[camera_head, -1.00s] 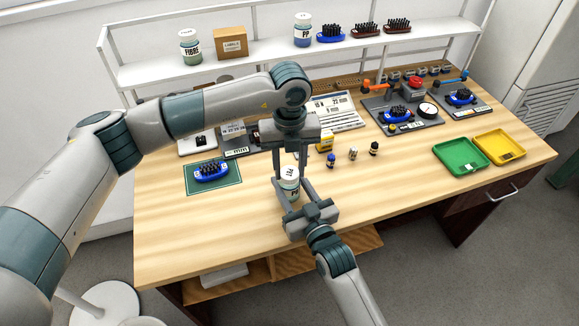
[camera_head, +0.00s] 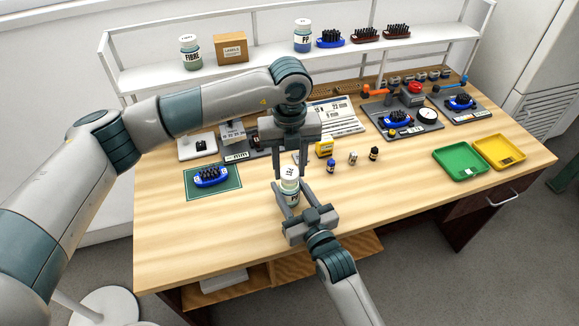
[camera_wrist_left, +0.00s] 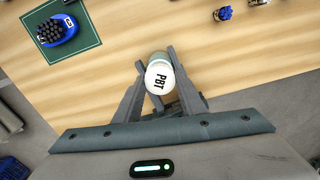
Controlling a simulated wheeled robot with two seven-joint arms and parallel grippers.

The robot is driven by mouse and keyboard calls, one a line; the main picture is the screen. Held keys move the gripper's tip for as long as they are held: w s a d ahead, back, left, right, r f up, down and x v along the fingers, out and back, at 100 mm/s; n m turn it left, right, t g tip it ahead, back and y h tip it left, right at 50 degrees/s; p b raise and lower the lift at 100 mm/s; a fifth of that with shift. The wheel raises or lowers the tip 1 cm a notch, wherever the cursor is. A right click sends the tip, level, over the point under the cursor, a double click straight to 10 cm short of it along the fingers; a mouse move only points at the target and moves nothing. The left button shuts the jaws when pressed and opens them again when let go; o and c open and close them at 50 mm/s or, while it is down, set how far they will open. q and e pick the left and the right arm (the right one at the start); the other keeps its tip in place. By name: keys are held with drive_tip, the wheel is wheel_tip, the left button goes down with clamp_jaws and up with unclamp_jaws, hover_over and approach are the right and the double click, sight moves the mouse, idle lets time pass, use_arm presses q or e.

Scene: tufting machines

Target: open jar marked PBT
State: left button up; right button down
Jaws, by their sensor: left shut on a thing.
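The jar (camera_head: 291,188) has a greenish body and a white lid (camera_head: 289,173). The lid reads PBT in the left wrist view (camera_wrist_left: 159,77). My left gripper (camera_head: 291,165) points down from above and is shut on the lid, one finger on each side; its fingers also show in the left wrist view (camera_wrist_left: 156,66). My right gripper (camera_head: 291,190) reaches in from the front, with its fingers on either side of the jar's body. I cannot tell whether they press on it. The jar's base is hidden.
A blue brush block (camera_head: 211,177) on a green mat (camera_head: 233,183) lies left of the jar. Small bottles (camera_head: 331,166) and a yellow box (camera_head: 324,148) stand behind right. Green (camera_head: 438,152) and yellow (camera_head: 519,153) trays lie at the right.

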sight(289, 172)
use_arm(q)
drive_tip(key=shift+r, duration=2)
use_arm(e)
drive_tip(key=c, duration=0.9)
unclamp_jaws()
drive_tip(key=shift+s, duration=0.1)
use_arm(q)
drive_tip(key=shift+f+b, duration=0.7)
drive_tip(key=shift+f, duration=0.05)
use_arm(e)
drive_tip(key=v, duration=1)
drive_tip(key=shift+s+d, duration=0.15)
drive_tip(key=shift+s, duration=0.05)
drive_tip(key=shift+s+d, duration=0.25)
drive_tip(key=shift+s, duration=0.35)
